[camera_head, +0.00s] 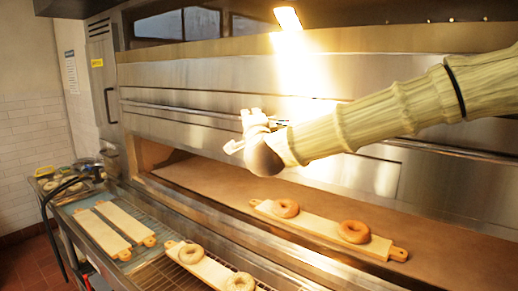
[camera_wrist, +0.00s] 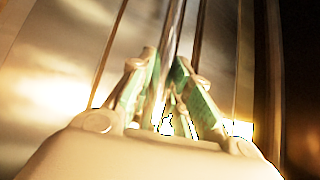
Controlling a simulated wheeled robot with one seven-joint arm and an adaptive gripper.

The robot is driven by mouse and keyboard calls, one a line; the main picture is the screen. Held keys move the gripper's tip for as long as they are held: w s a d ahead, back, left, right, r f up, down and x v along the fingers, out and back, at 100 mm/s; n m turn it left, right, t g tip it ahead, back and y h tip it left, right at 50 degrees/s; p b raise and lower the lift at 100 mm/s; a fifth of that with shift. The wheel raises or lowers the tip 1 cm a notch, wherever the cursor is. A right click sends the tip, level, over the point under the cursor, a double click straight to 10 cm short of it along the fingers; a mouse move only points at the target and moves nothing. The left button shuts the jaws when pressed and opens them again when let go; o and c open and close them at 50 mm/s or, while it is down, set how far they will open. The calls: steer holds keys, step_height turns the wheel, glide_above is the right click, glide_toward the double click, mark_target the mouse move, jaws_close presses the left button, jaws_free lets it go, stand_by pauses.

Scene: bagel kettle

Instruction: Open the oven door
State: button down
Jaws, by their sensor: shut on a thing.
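The steel oven door (camera_head: 190,128) is a long panel across the oven front in the head view. A thin handle bar (camera_head: 180,108) runs along it. An opening below the door shows the brown oven deck (camera_head: 215,172). My gripper (camera_head: 250,130) is at the bar, left of the picture's middle. In the wrist view, the fingers of my gripper (camera_wrist: 166,65) stand on either side of the bar (camera_wrist: 172,40) and are shut on it. The bar's part between the fingers is partly hidden. My arm covers part of the door on the right.
A wooden board (camera_head: 330,228) with two bagels lies at the opening's front. Another bagel board (camera_head: 212,268) and two empty boards (camera_head: 100,228) lie on the front ledge. A bright lamp (camera_head: 287,18) hangs above. A black-handled cabinet (camera_head: 104,75) stands at the left.

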step_height(320, 180, up, 12)
steer(key=shift+f+p, duration=0.15)
steer(key=shift+p, duration=0.5)
steer(key=c, duration=1.3)
jaws_free()
steer(key=shift+s, duration=0.1)
steer(key=v, duration=1.2)
